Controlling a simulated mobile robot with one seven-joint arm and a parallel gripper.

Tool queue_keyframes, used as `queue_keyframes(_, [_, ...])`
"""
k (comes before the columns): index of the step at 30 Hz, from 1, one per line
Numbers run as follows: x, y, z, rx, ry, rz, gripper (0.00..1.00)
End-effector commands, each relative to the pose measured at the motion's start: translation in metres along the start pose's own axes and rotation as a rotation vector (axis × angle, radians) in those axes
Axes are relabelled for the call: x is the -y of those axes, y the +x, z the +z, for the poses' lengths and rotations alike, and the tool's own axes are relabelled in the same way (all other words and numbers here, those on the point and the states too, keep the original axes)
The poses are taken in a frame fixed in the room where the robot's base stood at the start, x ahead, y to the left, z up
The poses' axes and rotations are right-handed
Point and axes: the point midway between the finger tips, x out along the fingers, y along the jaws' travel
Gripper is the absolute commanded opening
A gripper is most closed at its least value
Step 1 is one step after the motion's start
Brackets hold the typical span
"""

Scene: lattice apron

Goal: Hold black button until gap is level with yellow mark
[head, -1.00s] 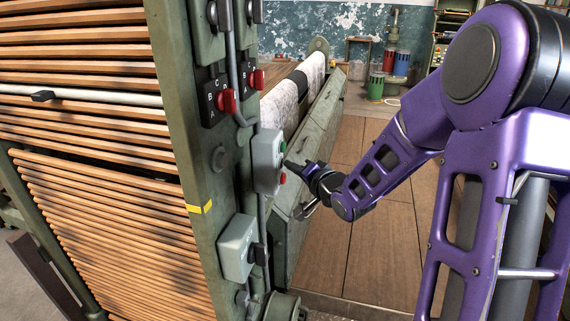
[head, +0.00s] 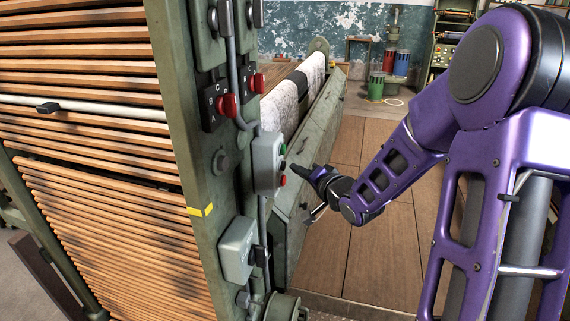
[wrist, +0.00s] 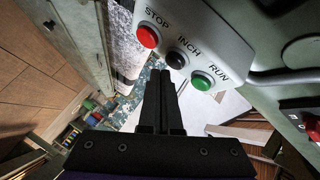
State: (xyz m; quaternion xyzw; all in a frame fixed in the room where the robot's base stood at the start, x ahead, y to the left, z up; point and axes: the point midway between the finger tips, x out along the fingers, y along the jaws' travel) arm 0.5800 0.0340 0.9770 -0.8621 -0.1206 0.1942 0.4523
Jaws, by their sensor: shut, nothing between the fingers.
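The black INCH button (wrist: 176,60) sits between the red STOP button (wrist: 148,37) and the green RUN button (wrist: 202,81) on a grey control box (head: 267,163). My gripper (wrist: 160,76) is shut and empty. Its tips are close to the black button, just below it in the wrist view; they look apart from it. In the head view my gripper (head: 293,168) is right of the box. The dark gap (head: 150,182) crosses the slatted lattice (head: 110,235). Its right end looks slightly higher than the yellow mark (head: 200,210) on the green post.
A pale bar (head: 110,111) with a black clip crosses the lattice above the gap. Red-handled switches (head: 228,105) sit above the control box, and another grey box (head: 238,248) is below it. The wooden floor (head: 385,240) around my forearm is clear.

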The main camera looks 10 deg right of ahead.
Motion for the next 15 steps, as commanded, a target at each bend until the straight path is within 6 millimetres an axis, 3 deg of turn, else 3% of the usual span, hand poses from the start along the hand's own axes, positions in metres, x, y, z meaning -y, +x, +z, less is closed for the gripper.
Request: queue_keyframes(15, [-0.0065,-0.0104,-0.0089,-0.002,0.002,0.004,0.0])
